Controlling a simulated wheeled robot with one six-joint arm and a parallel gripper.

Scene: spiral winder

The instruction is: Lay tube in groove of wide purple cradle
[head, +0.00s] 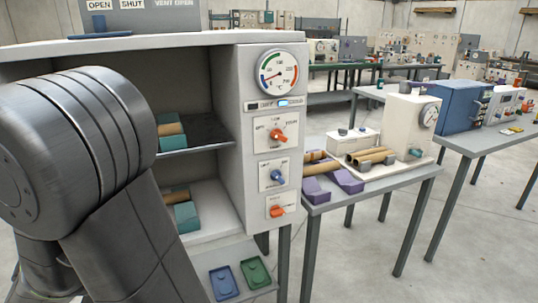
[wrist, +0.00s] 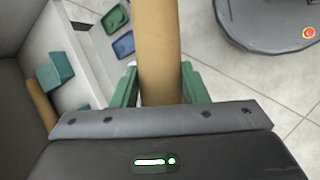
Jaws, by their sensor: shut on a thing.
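My gripper (wrist: 160,88) shows in the wrist view, its green fingers shut on a brown cardboard tube (wrist: 158,38). The tube runs up out of the top of that view, and its near end is hidden by the gripper body. In the head view my arm fills the left side, and the gripper and held tube are hidden. Purple cradle pieces (head: 347,181) sit at the near left of the side table, with brown tubes (head: 322,167) lying by them. I cannot tell which purple piece is the wide one or see its groove fully.
A grey cabinet (head: 224,140) stands open, with teal cradles (head: 187,216) and tubes on its shelves. Blue (head: 223,283) and green (head: 255,271) trays lie below it. A cream machine (head: 408,125) with several tubes (head: 370,157) stands on the side table (head: 400,187). Floor is clear at right.

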